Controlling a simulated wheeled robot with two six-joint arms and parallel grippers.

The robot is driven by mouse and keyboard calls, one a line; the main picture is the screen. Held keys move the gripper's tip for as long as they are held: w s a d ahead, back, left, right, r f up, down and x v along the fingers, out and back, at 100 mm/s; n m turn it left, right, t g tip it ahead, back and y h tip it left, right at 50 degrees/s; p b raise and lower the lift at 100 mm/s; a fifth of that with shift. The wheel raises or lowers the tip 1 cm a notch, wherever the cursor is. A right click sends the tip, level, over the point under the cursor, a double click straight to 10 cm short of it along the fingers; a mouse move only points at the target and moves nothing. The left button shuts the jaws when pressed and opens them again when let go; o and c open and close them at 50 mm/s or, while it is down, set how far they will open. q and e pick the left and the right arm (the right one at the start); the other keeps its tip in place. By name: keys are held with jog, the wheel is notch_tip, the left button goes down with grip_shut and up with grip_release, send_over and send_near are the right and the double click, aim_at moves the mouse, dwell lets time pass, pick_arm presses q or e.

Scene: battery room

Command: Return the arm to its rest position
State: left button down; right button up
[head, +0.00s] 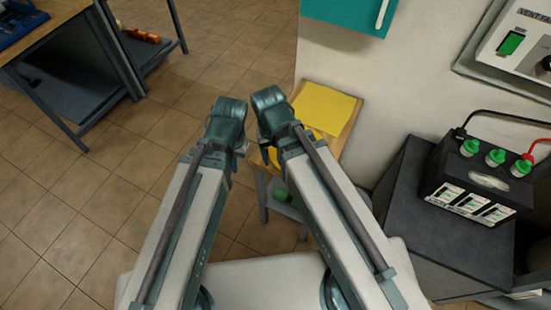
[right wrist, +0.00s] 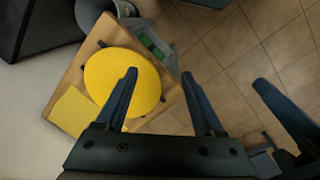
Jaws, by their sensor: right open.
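Both of my arms reach forward side by side in the head view, their wrists close together. My left gripper (head: 240,148) is mostly hidden beneath its own wrist, and its jaws cannot be made out. My right gripper is hidden behind its arm in the head view. In the right wrist view my right gripper (right wrist: 158,74) is open and empty, its two dark fingers apart above a yellow disc (right wrist: 112,75) and the edge of a small wooden-topped stand (right wrist: 66,88). Another dark finger-like part shows at the right of that view.
The stand also bears a yellow sheet (head: 323,108); a green thing (head: 285,197) is on its lower shelf. A battery (head: 475,185) with green caps and cables sits on a dark cabinet (head: 400,190) at right. A workbench (head: 50,30) stands far left. Tiled floor (head: 70,200) at left is clear.

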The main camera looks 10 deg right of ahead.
jog(key=s+n, duration=0.1)
jog(key=n, duration=0.1)
jog(key=shift+s+a+n, duration=0.3)
jog(key=shift+s+a, duration=0.1)
